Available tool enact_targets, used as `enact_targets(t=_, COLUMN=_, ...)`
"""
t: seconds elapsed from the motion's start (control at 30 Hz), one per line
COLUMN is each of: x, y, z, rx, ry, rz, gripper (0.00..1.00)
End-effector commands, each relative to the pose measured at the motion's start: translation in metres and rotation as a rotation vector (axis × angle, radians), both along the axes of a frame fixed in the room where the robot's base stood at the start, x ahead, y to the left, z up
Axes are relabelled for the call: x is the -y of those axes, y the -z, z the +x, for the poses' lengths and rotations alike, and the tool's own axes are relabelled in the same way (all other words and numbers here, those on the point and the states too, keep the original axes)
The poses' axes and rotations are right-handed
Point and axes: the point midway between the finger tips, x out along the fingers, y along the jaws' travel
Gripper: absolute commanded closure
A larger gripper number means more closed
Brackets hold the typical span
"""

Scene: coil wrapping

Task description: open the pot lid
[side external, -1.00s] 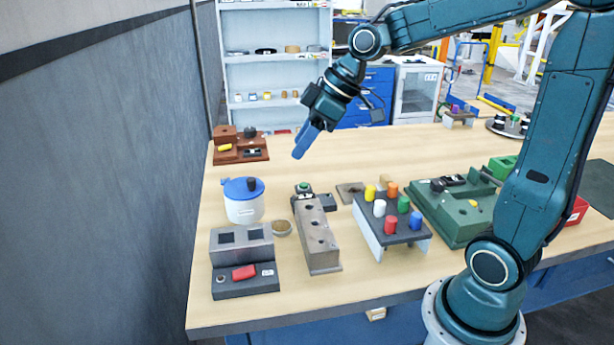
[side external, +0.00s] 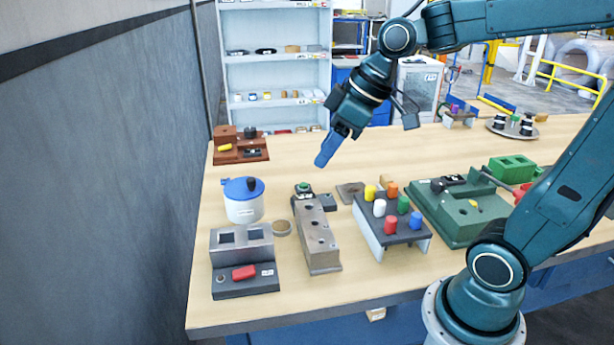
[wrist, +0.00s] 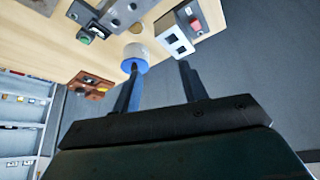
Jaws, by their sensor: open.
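The pot (side external: 244,210) is a white cylinder standing upright on the table's left side. Its blue lid (side external: 240,187), with a dark knob (side external: 252,184), sits on top. In the wrist view the pot (wrist: 136,50) shows near the top centre, beyond my fingers, with blue (wrist: 134,66) at its near end. My gripper (side external: 325,152) has blue fingers and hangs in the air above the table, to the right of the pot and higher than it. In the wrist view the two fingers (wrist: 158,85) are apart with nothing between them.
A grey block with square holes (side external: 242,240) stands in front of the pot. A long grey block (side external: 318,238) and a rack of coloured pegs (side external: 392,228) stand to its right. A brown block set (side external: 240,148) lies behind it. A wall (side external: 100,180) is at the left.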

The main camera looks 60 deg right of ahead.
Motion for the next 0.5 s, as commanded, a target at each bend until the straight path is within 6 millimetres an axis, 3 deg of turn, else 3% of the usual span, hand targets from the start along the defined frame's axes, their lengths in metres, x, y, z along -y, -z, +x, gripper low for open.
enact_targets(t=0.13, x=0.0, y=0.0, z=0.0, rx=0.0, ry=0.0, rz=0.0, gripper=0.57)
enact_targets(t=0.37, x=0.001, y=0.001, z=0.006, rx=-0.006, ry=0.012, rz=-0.005, gripper=1.0)
enact_targets(t=0.5, x=0.004, y=0.004, z=0.022, rx=-0.023, ry=0.046, rz=-0.021, gripper=1.0)
